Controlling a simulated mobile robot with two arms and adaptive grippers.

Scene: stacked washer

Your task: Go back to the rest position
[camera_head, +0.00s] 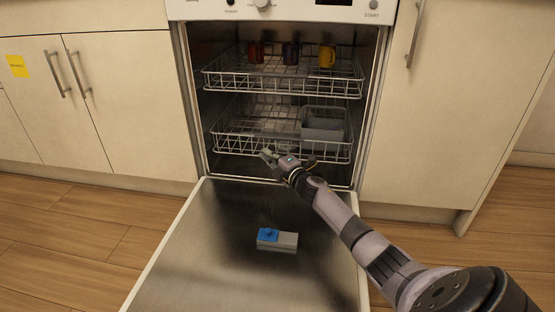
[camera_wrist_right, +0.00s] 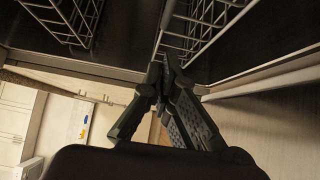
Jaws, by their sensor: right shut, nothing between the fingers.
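My right gripper (camera_head: 267,155) is at the front edge of the lower rack (camera_head: 230,143) of the open dishwasher, above the inner end of the lowered door (camera_head: 190,260). In the right wrist view its fingers (camera_wrist_right: 158,75) are together with nothing between them. Rack wires (camera_wrist_right: 205,25) show close beyond the fingertips; I cannot tell whether they touch. My left gripper is in neither view.
The upper rack (camera_head: 225,84) holds a red mug (camera_head: 256,52), a dark mug (camera_head: 290,53) and a yellow mug (camera_head: 327,54). A grey basket (camera_head: 323,124) sits in the lower rack. A blue and grey block (camera_head: 285,241) lies on the door. Cabinets (camera_head: 130,110) flank the dishwasher.

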